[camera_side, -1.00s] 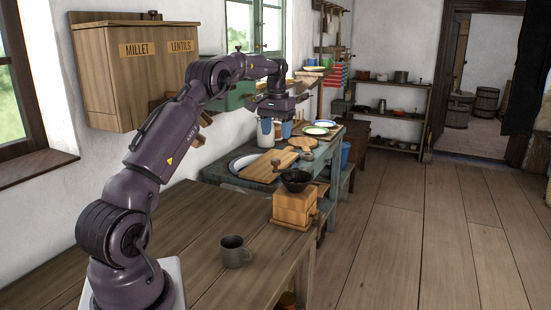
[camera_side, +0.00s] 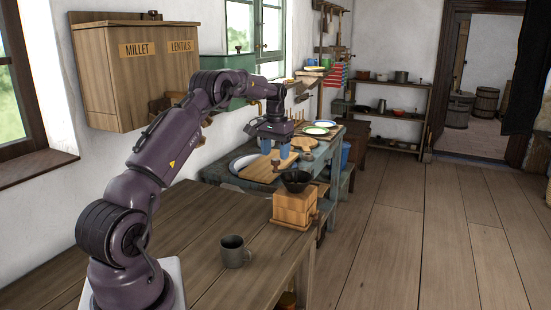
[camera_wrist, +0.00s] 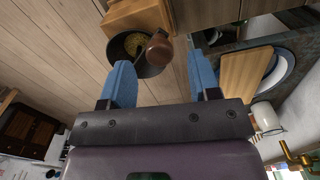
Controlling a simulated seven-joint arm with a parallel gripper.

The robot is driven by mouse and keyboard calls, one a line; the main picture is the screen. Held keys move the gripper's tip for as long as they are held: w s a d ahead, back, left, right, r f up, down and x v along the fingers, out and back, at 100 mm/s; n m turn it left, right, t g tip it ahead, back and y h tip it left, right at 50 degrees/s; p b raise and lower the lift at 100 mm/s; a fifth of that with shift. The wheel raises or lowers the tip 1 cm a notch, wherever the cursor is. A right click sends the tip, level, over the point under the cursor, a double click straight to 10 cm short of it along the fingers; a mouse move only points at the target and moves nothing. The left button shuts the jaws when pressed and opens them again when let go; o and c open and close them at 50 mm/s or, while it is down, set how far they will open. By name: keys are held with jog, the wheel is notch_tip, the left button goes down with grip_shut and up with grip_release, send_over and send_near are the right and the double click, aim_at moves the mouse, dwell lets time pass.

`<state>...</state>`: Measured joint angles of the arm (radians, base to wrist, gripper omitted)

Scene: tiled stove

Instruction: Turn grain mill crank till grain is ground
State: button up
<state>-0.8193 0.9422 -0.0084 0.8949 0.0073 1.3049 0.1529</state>
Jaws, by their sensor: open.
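The grain mill (camera_side: 293,211) is a light wooden box with a black bowl (camera_side: 296,182) on top, standing near the end of the wooden table. In the wrist view the bowl (camera_wrist: 122,49) holds yellowish grain. The crank's brown wooden knob (camera_side: 276,164) rises beside the bowl. My gripper (camera_side: 275,149), with blue fingers, points down just above the knob. In the wrist view the knob (camera_wrist: 160,48) appears in the gap between the open, empty fingertips (camera_wrist: 162,70), slightly beyond them. The crank's arm is mostly hidden.
A grey mug (camera_side: 234,252) stands on the wooden table (camera_side: 180,235) in front of the mill. Behind it, a counter holds a cutting board (camera_side: 255,169), plates (camera_side: 320,131) and a white container. The table's right edge is close to the mill.

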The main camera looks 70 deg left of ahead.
jog(key=shift+f, duration=1.25)
grip_shut()
jog(key=shift+a, duration=0.1)
jog(key=shift+w+a+r+m, duration=0.1)
jog(key=shift+w+a+m, duration=0.35)
jog(key=shift+m, duration=0.8)
jog(key=shift+w+a+f+m, duration=0.15)
jog(key=shift+a+m, duration=0.55)
jog(key=shift+m, duration=0.5)
jog(key=shift+w+a+r+m, duration=0.25)
jog(key=shift+a+m, duration=0.35)
jog(key=shift+m, duration=0.65)
jog(key=shift+w+f, duration=0.1)
